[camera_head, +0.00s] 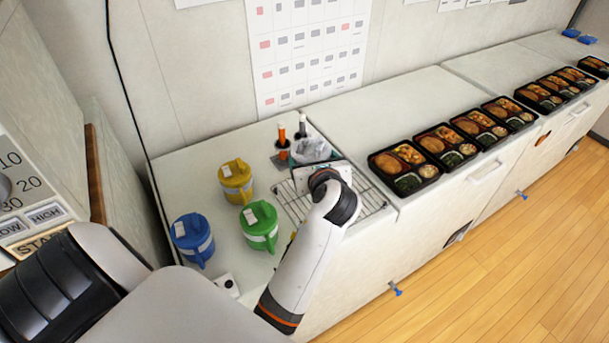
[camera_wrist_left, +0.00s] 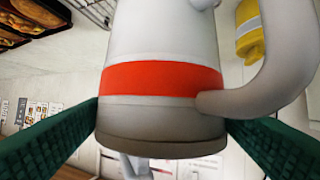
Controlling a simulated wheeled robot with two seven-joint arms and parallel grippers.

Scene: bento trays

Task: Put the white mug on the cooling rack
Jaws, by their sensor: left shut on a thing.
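The white mug (camera_wrist_left: 160,45) has a red band and a large handle on its right in the left wrist view. It sits between the green fingers of my left gripper (camera_wrist_left: 172,125), which is shut on it. In the head view the mug (camera_head: 310,149) shows only partly behind my left gripper (camera_head: 318,163). The wire cooling rack (camera_head: 366,197) lies on the counter under and around my gripper, partly hidden by my arm. Its wires also show at the top of the left wrist view (camera_wrist_left: 93,12). I cannot tell whether the mug touches the rack. My right gripper is not in view.
A yellow mug (camera_head: 236,182), a green mug (camera_head: 260,226) and a blue mug (camera_head: 192,239) stand left of the rack. Orange-handled (camera_head: 283,137) and dark-handled (camera_head: 302,124) items stand behind it. Several black bento trays (camera_head: 407,190) line the counter to the right.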

